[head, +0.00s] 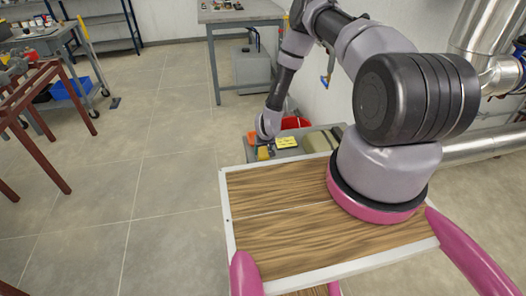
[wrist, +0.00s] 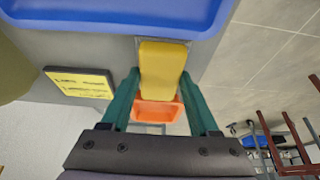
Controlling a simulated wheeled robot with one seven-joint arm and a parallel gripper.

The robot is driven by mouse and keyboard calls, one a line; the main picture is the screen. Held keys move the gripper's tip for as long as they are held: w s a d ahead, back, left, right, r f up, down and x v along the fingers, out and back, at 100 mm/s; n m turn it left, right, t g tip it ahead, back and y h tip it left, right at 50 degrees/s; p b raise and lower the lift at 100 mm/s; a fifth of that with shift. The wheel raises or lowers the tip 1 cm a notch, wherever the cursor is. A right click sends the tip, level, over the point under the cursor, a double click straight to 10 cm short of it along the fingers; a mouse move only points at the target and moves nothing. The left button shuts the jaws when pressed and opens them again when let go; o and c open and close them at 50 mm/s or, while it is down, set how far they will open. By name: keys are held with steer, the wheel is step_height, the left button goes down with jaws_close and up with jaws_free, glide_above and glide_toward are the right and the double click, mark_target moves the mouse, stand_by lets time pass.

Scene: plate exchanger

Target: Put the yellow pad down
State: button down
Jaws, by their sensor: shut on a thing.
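The yellow pad (wrist: 162,70) is a rounded block between the two green fingers of my gripper (wrist: 165,95) in the wrist view. The fingers are shut on its sides. In the head view my gripper (head: 266,146) is at the far end of my arm, with the pad (head: 263,154) small below it. The pad is over a grey surface (wrist: 105,50); I cannot tell whether it touches it. A thin grey outline shows around the pad's far end.
A yellow card with dark writing (wrist: 80,83) lies on the grey surface beside the pad. A blue tray (wrist: 120,14) is at the top of the wrist view, and an orange container (wrist: 157,111) sits near the fingers. A red bin (head: 294,123) stands behind. Open floor lies left.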

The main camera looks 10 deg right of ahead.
steer(key=shift+f, duration=0.15)
steer(key=shift+c, duration=0.7)
jaws_free()
steer(key=v, duration=1.2)
steer(key=shift+w+r, duration=0.1)
steer(key=shift+r, duration=0.15)
